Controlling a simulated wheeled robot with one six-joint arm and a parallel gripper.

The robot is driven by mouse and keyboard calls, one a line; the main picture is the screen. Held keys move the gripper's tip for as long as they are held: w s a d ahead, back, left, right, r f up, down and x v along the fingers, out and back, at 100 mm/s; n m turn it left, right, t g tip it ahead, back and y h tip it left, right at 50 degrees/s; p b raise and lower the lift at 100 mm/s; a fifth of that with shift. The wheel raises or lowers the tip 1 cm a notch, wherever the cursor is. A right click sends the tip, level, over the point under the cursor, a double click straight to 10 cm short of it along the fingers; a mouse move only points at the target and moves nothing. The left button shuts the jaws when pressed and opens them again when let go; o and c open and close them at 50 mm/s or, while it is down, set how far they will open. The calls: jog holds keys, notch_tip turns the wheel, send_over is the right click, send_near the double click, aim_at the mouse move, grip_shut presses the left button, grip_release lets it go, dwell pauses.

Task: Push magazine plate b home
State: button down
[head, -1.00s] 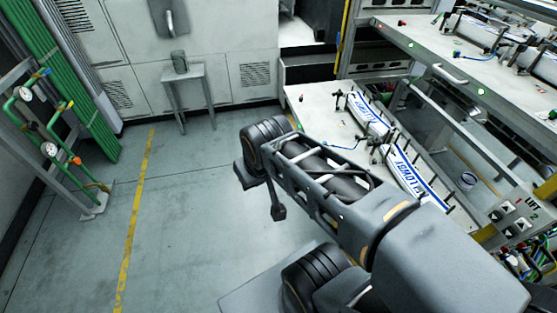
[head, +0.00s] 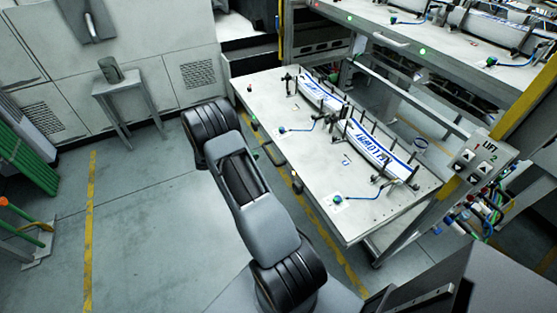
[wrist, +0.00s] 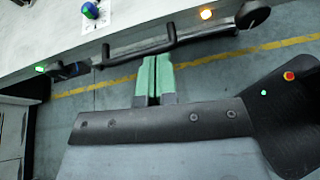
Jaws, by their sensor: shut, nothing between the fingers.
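A pale magazine plate (head: 262,95) stands out from the rack in the head view, bearing rows of blue-and-white printed labels (head: 375,150) held between dark posts. I cannot read a letter b on it. In the wrist view a plate's front edge (wrist: 40,48) crosses the top, with a dark bar handle (wrist: 140,50) along it, a green light at its left and an orange light at its right. My gripper (wrist: 154,58) has green fingers, shut and empty, pointing at the handle from just below it in the picture. Whether they touch it is unclear. In the head view my gripper is not distinguishable.
A higher plate (head: 400,48) with more labels sits above in the rack. A LIFT 2 button panel (head: 472,165) is on the right post. A small stand (head: 125,95) with a grey canister is at the back left.

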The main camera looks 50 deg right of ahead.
aim_at(284, 156)
jog(key=shift+n+h, duration=0.6)
jog(key=shift+n, duration=0.1)
jog(key=s+d+f, duration=0.1)
jog(key=d+f, duration=0.1)
jog(key=d, duration=0.1)
jog(key=s+d+f+p, duration=0.1)
jog(key=d+f, duration=0.1)
jog(key=d, duration=0.2)
jog(key=s+d+f, duration=0.1)
jog(key=d+f, duration=0.1)
jog(key=d, duration=0.1)
jog(key=shift+s+d+f+p, duration=0.25)
jog(key=shift+f+p, duration=0.05)
jog(key=shift+d, duration=0.15)
